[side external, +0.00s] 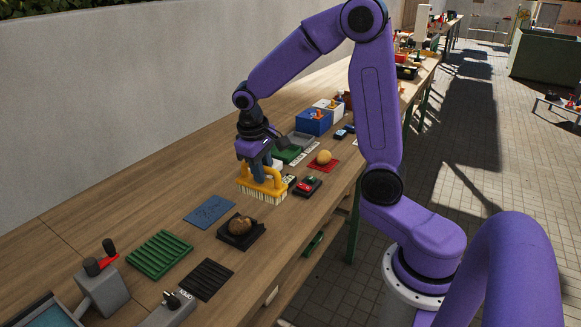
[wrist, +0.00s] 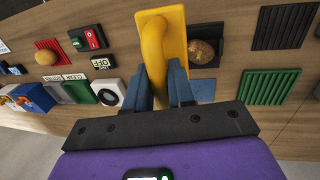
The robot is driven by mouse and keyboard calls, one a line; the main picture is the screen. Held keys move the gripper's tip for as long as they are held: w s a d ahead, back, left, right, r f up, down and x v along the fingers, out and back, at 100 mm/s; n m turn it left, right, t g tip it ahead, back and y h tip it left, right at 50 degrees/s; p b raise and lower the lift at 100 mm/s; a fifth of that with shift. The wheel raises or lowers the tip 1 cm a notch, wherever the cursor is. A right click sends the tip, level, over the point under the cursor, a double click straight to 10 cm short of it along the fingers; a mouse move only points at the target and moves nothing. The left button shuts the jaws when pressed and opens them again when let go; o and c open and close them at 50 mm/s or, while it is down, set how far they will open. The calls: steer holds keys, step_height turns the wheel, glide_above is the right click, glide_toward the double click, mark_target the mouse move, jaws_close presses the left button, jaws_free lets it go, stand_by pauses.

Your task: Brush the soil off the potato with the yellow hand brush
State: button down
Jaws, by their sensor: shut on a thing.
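In the wrist view the yellow brush (wrist: 155,40) sits between the two blue fingers of my gripper (wrist: 161,88). The soil-darkened brown potato (side external: 241,225) lies in a black tray (side external: 257,241). It also shows in the wrist view (wrist: 201,52), right of the brush and apart from it. I cannot tell whether the bristles touch the bench.
A blue mat (side external: 209,211) lies left of the brush. A green ribbed tray (side external: 159,254) and a black ribbed mat (side external: 207,279) lie nearer. A clean-looking yellow potato (side external: 324,157) sits on a red mat, and a red-green switch box (side external: 306,186) is close right of the brush.

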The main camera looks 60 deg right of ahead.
steer(key=shift+w+a+f, duration=0.75)
steer(key=shift+w+f, duration=0.05)
steer(key=shift+f, duration=0.35)
steer(key=shift+w+a+f, duration=0.7)
steer(key=shift+w+f, duration=0.05)
steer(key=shift+f, duration=0.4)
steer(key=shift+w+a+f, duration=0.75)
steer(key=shift+w+f, duration=0.05)
steer(key=shift+f, duration=0.35)
steer(key=shift+f, duration=0.6)
steer(key=shift+w, duration=0.15)
steer(key=shift+w, duration=0.85)
steer(key=shift+s, duration=2.1)
steer(key=shift+w, duration=2.15)
steer(key=shift+s, duration=1.1)
